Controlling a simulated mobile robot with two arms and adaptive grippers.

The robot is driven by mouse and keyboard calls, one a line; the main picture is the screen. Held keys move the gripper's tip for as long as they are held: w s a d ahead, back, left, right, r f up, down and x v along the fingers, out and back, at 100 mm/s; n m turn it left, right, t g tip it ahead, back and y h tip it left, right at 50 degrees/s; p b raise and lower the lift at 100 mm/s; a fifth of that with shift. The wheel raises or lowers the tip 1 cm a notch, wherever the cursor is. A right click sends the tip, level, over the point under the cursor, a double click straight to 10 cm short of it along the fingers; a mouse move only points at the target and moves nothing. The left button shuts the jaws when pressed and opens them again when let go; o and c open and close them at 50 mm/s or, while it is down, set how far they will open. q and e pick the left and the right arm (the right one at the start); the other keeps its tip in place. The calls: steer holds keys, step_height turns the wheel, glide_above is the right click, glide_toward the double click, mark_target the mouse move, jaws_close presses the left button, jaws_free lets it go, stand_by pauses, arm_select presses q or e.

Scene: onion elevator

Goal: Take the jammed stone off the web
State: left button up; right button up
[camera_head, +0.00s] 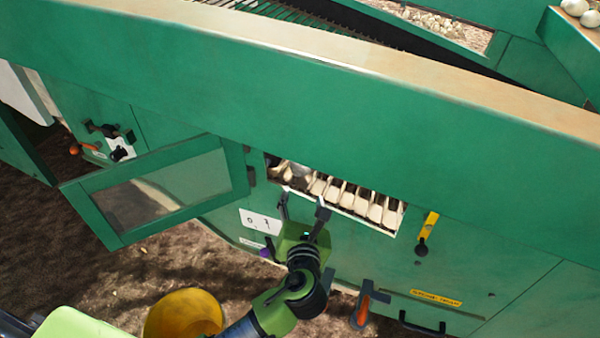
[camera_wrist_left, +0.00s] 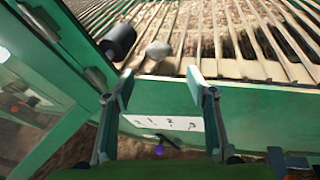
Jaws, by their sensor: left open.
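The web (camera_head: 375,208) shows through an opening in the green machine side as a row of pale slats; it also fills the top of the left wrist view (camera_wrist_left: 215,68). In that view a grey rounded stone (camera_wrist_left: 158,50) lies at the web's near left edge, beside a dark cylinder (camera_wrist_left: 118,42). In the head view the stone cannot be told apart clearly. My left gripper (camera_head: 303,206) is open and empty just below and in front of the opening. In the wrist view its fingertips (camera_wrist_left: 160,88) are apart, with the stone beyond the gap between them. My right gripper is not in view.
An open green hatch door (camera_head: 98,213) with a clear pane stands left of the opening. A thick green beam (camera_head: 300,85) runs above it. A yellow handle (camera_head: 430,225) and an orange lever (camera_head: 363,310) are at right. A yellow bucket (camera_head: 185,314) stands below.

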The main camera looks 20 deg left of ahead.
arm_select(q)
steer(key=b, duration=0.2)
glide_toward(301, 170)
steer(key=w, duration=0.3)
steer(key=shift+w+a+f, duration=0.25)
steer(key=shift+w, duration=0.15)
steer(key=shift+w+a+f, duration=0.25)
steer(key=shift+w+a, duration=0.05)
steer(key=shift+w, duration=0.15)
steer(key=b+x, duration=0.1)
steer(key=x, duration=0.3)
steer(key=shift+w+a+f, duration=0.25)
steer(key=shift+w, duration=0.05)
steer(key=c, duration=1)
steer(key=shift+c, duration=0.6)
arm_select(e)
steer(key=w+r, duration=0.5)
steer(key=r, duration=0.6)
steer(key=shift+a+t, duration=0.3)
arm_select(q)
steer(key=shift+r, duration=0.15)
